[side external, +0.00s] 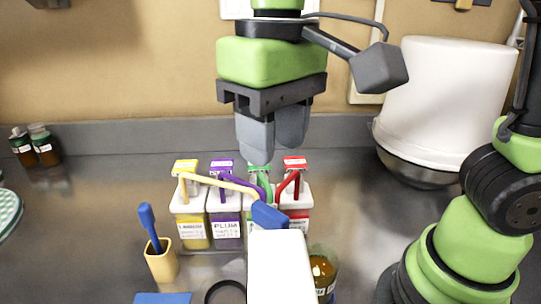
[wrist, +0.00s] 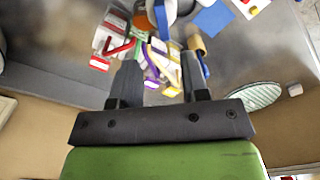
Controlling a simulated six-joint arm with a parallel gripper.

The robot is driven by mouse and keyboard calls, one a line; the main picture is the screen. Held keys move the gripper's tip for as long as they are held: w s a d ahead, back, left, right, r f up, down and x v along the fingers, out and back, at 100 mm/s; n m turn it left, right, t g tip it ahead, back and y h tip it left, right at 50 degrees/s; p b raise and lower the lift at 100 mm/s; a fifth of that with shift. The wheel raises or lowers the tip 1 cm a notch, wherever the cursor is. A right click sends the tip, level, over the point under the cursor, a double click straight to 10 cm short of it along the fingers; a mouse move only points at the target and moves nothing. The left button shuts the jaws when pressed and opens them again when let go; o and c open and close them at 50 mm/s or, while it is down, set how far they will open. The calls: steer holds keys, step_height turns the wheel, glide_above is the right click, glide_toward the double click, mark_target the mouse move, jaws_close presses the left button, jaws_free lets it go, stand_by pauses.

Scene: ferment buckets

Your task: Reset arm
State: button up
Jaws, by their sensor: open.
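My gripper (side external: 275,143) hangs in the air above and a little behind the row of small buckets, with its fingers pointing down. Its two fingers are apart with nothing between them; the wrist view also shows the gap (wrist: 160,75). Below stand several small white-topped buckets with coloured handles: a yellow one (side external: 193,232), a purple one labelled plum (side external: 225,229), a green one (side external: 260,180) mostly hidden, and a red one (side external: 297,204). In the wrist view the red handle (wrist: 118,47) shows beyond the left finger.
A tan cup (side external: 162,264) holds a blue-handled tool. A white block (side external: 280,270) and an amber jar (side external: 323,270) stand in front. Small bottles (side external: 43,148) stand far left. The left counter is mostly clear.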

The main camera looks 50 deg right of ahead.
steer(key=s+d+r+m+t+y, duration=0.1)
steer(key=s+d+r+m+t, duration=0.1)
steer(key=s+d+t, duration=0.4)
steer(key=d+m+t, duration=0.1)
steer(key=d, duration=0.4)
steer(key=shift+s+m+y, duration=0.4)
